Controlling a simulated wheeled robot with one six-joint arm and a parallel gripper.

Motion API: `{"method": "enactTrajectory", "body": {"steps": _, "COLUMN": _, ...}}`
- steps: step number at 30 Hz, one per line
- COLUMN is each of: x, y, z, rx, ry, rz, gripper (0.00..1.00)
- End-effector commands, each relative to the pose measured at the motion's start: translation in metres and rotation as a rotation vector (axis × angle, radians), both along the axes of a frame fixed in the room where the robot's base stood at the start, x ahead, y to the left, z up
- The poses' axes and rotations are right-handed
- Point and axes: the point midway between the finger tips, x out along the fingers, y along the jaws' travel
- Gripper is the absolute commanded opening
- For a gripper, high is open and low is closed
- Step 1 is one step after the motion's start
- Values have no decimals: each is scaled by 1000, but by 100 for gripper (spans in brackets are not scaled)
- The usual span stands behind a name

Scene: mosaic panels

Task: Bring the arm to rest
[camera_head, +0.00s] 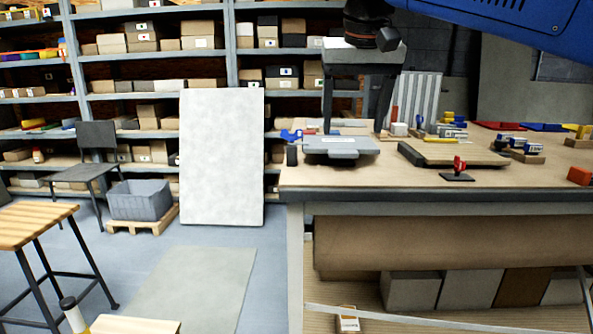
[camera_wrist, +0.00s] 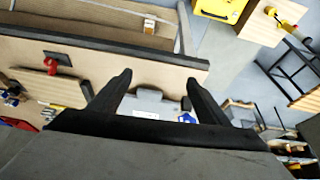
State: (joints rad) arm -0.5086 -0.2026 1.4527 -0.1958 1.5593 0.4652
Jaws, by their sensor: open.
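My gripper (camera_head: 354,132) hangs from the blue arm (camera_head: 520,22) at the top right of the head view, fingers pointing down and spread wide. It is open, with nothing between the fingers. A grey flat device (camera_head: 340,147) on the workbench (camera_head: 400,184) lies below it. In the wrist view, my gripper (camera_wrist: 157,77) shows as two dark fingers apart, and the grey device (camera_wrist: 150,104) shows between them. I cannot tell the exact gap between the fingertips and the device.
A board (camera_head: 452,153), a red-handled tool (camera_head: 458,170) and an orange block (camera_head: 580,176) lie on the bench to the right. A white panel (camera_head: 222,158) leans on the shelves. A stool (camera_head: 40,226) and a grey crate (camera_head: 141,201) stand left. The floor between is mostly clear.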

Motion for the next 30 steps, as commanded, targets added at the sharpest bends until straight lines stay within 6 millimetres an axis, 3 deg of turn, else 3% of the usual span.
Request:
{"method": "enactTrajectory", "body": {"steps": 1, "x": -9, "y": -19, "z": -16, "rx": -1, "ry": 2, "rz": -3, "gripper": 70}}
{"method": "enactTrajectory", "body": {"steps": 6, "x": -36, "y": -65, "z": -73, "rx": 0, "ry": 3, "rz": 11, "gripper": 70}}
{"method": "enactTrajectory", "body": {"steps": 15, "x": -101, "y": -131, "z": -191, "rx": 9, "ry": -5, "rz": 16, "gripper": 70}}
{"method": "enactTrajectory", "body": {"steps": 24, "x": -174, "y": -170, "z": -317, "rx": 16, "ry": -20, "rz": 1, "gripper": 70}}
{"method": "enactTrajectory", "body": {"steps": 30, "x": -200, "y": -179, "z": -364, "rx": 18, "ry": -29, "rz": -5, "gripper": 70}}
